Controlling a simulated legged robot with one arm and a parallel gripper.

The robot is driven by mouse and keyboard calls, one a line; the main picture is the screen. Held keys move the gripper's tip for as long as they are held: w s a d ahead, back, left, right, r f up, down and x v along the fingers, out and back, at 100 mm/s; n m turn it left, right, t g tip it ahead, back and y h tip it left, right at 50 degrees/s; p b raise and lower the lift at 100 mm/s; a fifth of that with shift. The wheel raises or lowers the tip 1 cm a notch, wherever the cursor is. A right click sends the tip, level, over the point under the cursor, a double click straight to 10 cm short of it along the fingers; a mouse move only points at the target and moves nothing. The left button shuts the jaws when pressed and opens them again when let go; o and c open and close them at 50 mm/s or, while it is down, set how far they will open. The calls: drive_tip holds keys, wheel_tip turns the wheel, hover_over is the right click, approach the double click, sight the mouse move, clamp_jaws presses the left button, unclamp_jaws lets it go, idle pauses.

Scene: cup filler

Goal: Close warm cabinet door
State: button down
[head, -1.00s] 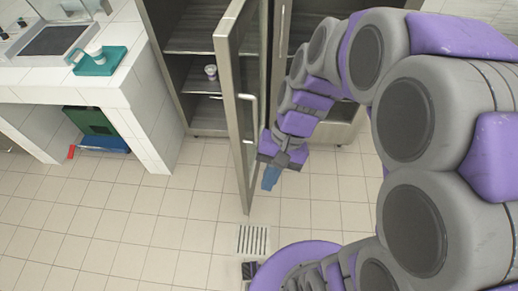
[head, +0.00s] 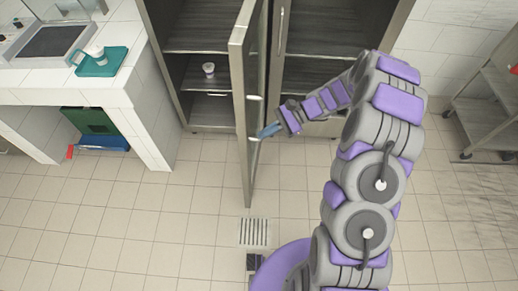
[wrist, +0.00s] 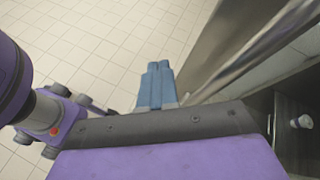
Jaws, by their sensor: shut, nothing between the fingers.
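The warm cabinet (head: 195,72) stands at the back with shelves inside. Its door (head: 240,100) stands open, swung out toward me, seen nearly edge-on. The door has a metal handle (head: 254,98). My gripper (head: 268,131) is shut and empty, at the right side of the door, with its blue fingertips close to the door face; I cannot tell whether they touch. In the wrist view the blue fingers (wrist: 157,84) are together, and the door (wrist: 225,40) with its long metal bar runs just right of them.
A small cup (head: 208,69) stands on a cabinet shelf. A counter at left carries a teal tray (head: 101,61) with a cup. A floor drain (head: 254,232) lies in front of the door. A metal cart (head: 488,100) stands at right. The floor left of the door is clear.

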drive_tip(key=w+d+f+m+t+y+p, duration=0.1)
drive_tip(key=w+d+f+m+t+p, duration=0.15)
drive_tip(key=d+f+m, duration=0.55)
drive_tip(key=w+d+f+m+t+y+p, duration=0.1)
drive_tip(key=w+d+f+t, duration=0.25)
drive_tip(key=f, duration=0.85)
drive_tip(key=s+r+b+x, duration=0.1)
drive_tip(key=x, duration=1.3)
drive_tip(key=shift+a+r, duration=0.25)
drive_tip(key=shift+a, duration=0.25)
